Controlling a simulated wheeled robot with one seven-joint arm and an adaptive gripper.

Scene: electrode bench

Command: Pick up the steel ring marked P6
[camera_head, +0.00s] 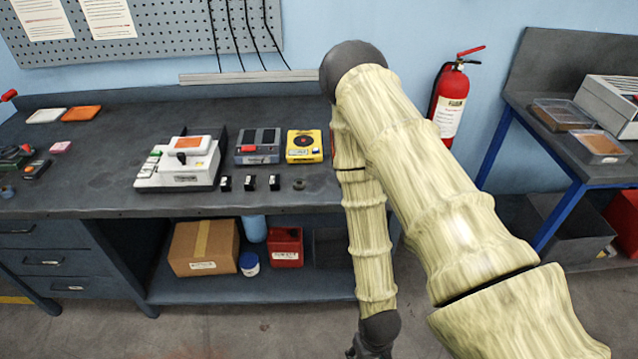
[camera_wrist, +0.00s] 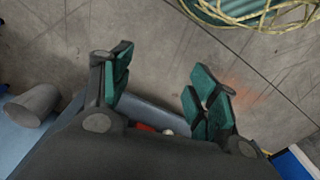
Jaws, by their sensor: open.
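I cannot read a P6 mark on anything in view. A small dark round piece (camera_head: 299,184), possibly a ring, lies at the bench's front edge, right of a row of small black-and-white blocks (camera_head: 250,183). Another small blue-grey round piece (camera_head: 8,191) lies at the far left of the bench. My gripper (camera_head: 370,350) hangs low in front of the bench at the bottom of the head view, far from both pieces. In the wrist view my gripper (camera_wrist: 160,78) is open and empty, its green-padded fingers apart above bare floor.
The bench (camera_head: 90,185) carries a white device (camera_head: 178,165), a grey box (camera_head: 257,146) and a yellow unit (camera_head: 304,146). A shelf below holds a cardboard box (camera_head: 203,248). A fire extinguisher (camera_head: 450,105) is on the wall. A coiled hose (camera_wrist: 255,12) lies on the floor.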

